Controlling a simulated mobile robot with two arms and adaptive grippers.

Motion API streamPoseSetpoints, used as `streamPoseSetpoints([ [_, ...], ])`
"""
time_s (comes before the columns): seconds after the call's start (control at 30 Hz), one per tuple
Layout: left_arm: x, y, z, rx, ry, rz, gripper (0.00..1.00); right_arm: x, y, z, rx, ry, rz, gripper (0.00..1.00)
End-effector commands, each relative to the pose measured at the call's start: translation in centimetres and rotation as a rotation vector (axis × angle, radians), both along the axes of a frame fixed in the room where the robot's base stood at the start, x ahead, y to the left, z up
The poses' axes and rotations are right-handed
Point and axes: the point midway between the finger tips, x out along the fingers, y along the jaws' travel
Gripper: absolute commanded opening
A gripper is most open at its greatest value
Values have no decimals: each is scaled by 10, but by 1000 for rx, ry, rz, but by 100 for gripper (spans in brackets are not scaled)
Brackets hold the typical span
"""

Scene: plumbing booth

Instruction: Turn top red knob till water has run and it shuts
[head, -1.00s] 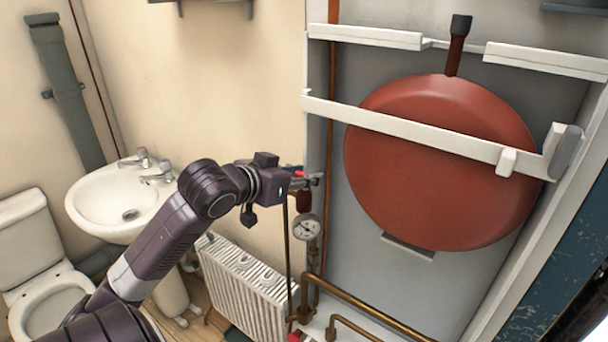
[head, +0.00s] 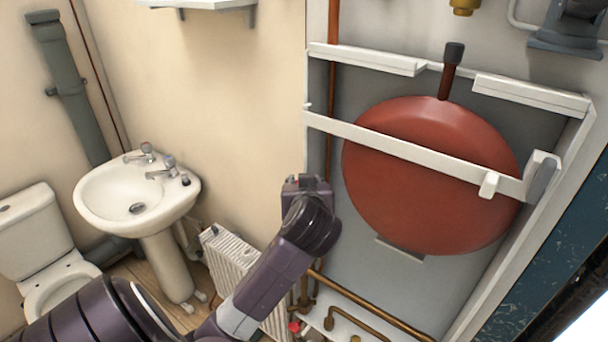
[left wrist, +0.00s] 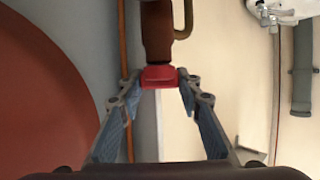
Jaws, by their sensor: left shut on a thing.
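The top red knob (left wrist: 159,77) shows in the left wrist view, at the end of a dark brown fitting (left wrist: 157,35). My left gripper (left wrist: 160,84) is shut on it, with one blue-padded finger at each side. In the head view my left wrist covers the knob and the fingertips beside the white frame's left post. No running water shows. My right gripper is in neither view.
A large red round tank (head: 425,180) sits behind a white bar (head: 400,148) right of my arm. A sink (head: 112,198), a toilet (head: 40,240) and a radiator (head: 228,258) stand left. Copper pipes (head: 360,300) and a lower red knob (head: 294,327) lie below.

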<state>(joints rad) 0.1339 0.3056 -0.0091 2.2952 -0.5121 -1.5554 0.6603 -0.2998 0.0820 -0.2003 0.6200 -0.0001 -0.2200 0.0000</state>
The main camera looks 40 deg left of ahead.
Motion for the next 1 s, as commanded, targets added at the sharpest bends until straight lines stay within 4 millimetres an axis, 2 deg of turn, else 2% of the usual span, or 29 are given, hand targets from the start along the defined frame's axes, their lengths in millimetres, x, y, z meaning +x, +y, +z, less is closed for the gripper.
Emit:
streamPoseSetpoints([
  [0.4, 1, -1, -1, -1, 3, 209, 8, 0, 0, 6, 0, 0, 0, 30],
  [1.0, 0, 0, -2, 0, 4, 246, 8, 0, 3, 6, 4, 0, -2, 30],
])
